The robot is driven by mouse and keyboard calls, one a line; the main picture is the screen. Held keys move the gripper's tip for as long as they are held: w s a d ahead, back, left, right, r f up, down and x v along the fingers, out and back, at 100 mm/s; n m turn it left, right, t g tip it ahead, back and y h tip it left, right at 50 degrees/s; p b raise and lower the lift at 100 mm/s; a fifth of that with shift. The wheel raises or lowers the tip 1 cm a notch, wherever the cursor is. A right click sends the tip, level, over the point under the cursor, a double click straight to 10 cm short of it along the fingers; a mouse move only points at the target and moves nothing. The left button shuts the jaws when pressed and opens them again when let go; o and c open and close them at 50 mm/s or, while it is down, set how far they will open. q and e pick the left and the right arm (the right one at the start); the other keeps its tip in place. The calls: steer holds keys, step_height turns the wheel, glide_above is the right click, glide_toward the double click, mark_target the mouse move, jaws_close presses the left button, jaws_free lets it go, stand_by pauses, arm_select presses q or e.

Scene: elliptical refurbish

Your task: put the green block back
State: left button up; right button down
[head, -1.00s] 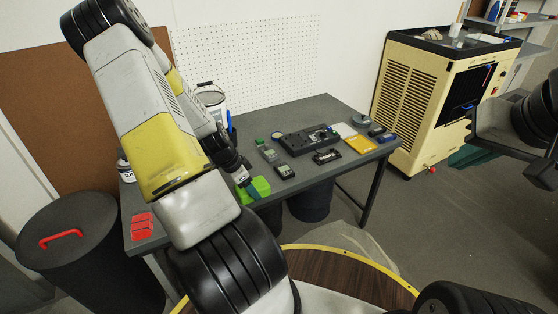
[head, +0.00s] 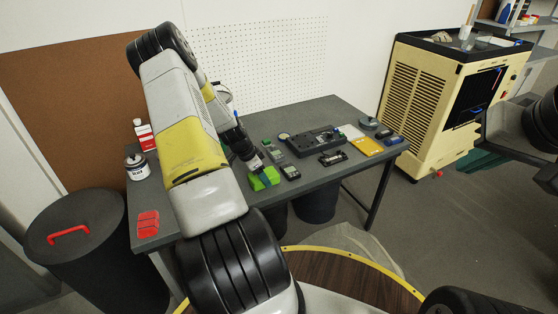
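The green block (head: 270,178) is on or just above the grey table (head: 218,213), near its front edge. Any gap under the block is not clear. My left gripper is not seen.
Right of the block lie small meters (head: 290,172), a dark tray (head: 310,142) and a yellow item (head: 367,147). A black bin (head: 80,240) stands left.

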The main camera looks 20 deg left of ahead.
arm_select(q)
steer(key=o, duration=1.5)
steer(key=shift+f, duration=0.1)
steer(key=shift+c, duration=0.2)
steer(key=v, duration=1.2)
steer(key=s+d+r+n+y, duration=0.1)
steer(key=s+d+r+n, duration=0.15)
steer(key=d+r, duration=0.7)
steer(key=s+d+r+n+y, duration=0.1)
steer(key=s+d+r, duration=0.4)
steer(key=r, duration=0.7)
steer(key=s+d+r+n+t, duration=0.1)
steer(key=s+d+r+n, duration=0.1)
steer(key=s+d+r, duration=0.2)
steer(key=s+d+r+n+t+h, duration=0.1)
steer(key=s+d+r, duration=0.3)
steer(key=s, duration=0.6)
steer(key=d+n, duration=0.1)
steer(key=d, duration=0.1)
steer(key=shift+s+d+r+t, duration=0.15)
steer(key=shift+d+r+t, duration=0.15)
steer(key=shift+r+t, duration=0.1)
